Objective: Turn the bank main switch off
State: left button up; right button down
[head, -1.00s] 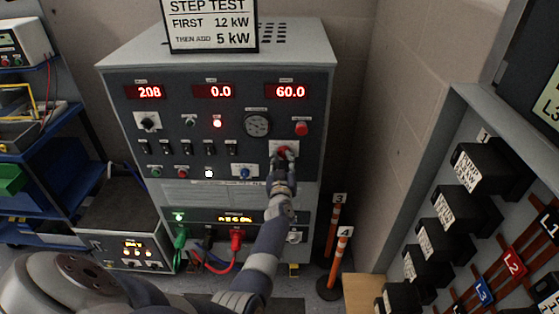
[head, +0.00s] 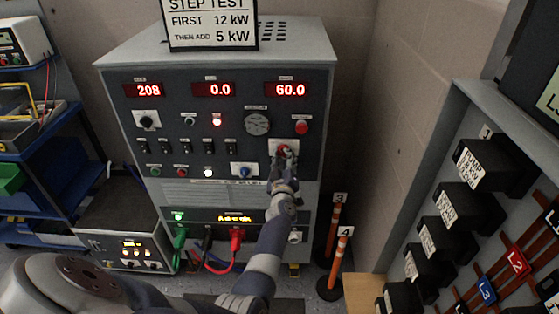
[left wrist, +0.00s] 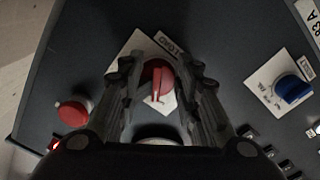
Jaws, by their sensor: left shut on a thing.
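The red rotary switch (head: 282,149) sits on a white plate at the right of the grey load bank's front panel. In the left wrist view, the red knob (left wrist: 158,76) shows between my fingers, beside a label that appears to read LOAD. My left gripper (head: 286,158) reaches up to this switch and is shut on its knob, one finger (left wrist: 122,85) on each side. The fingers partly hide the plate. The knob's exact setting is hard to read. My right gripper is not in view.
A red button (head: 302,128) is above the switch and a blue knob (head: 242,170) to its left. Red and green cables (head: 218,268) hang below. Orange posts (head: 340,262) stand right of the bank, and a cabinet of black blocks (head: 459,215) is further right.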

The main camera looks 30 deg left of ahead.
pick_arm(q)
jog(key=shift+s+a+r+n, duration=0.1)
jog(key=shift+a+r+n, duration=0.1)
jog(key=shift+a+n, duration=0.3)
jog(key=shift+s+a+r+n, duration=0.15)
jog(key=shift+a+n, duration=0.15)
jog(key=shift+n, duration=0.3)
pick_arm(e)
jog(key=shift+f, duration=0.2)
pick_arm(q)
jog(key=shift+r, duration=0.1)
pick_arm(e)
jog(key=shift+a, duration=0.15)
pick_arm(q)
jog(key=o, duration=1.1)
jog(key=shift+w+a, duration=0.1)
jog(key=shift+a, duration=0.1)
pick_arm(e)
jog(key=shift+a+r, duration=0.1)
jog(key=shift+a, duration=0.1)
pick_arm(q)
jog(key=shift+f, duration=0.25)
